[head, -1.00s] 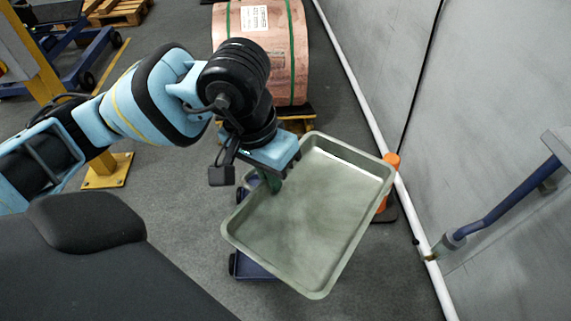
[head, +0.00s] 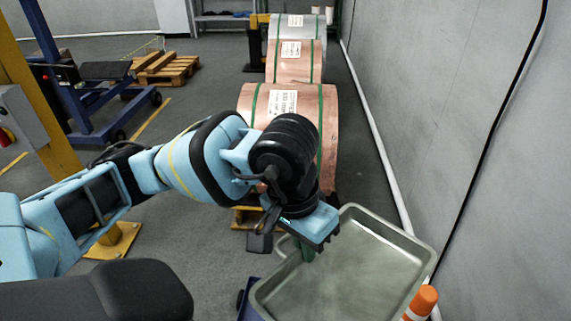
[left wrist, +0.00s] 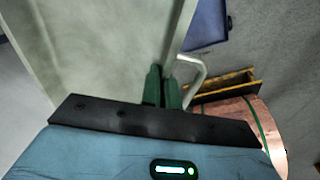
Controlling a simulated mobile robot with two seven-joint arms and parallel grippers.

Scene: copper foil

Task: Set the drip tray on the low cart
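The drip tray (head: 385,272) is a shallow grey-green rectangular pan, empty, at the bottom right of the head view and cut off by its lower edge. It fills the upper left of the left wrist view (left wrist: 100,50). My left gripper (head: 306,252) has its green fingers (left wrist: 161,88) close together on the tray's edge, beside a pale bent handle (left wrist: 197,78). The low cart (head: 250,307) shows only as a dark blue corner with a dark wheel, below and left of the tray. A blue flat part shows in the left wrist view (left wrist: 207,25). My right gripper is out of view.
An orange and white cone (head: 423,302) stands by the tray's right corner. Copper coils (head: 325,110) on a pallet stand beyond my arm. A grey wall (head: 470,120) with a white pipe closes off the right. A yellow post (head: 40,90) stands left.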

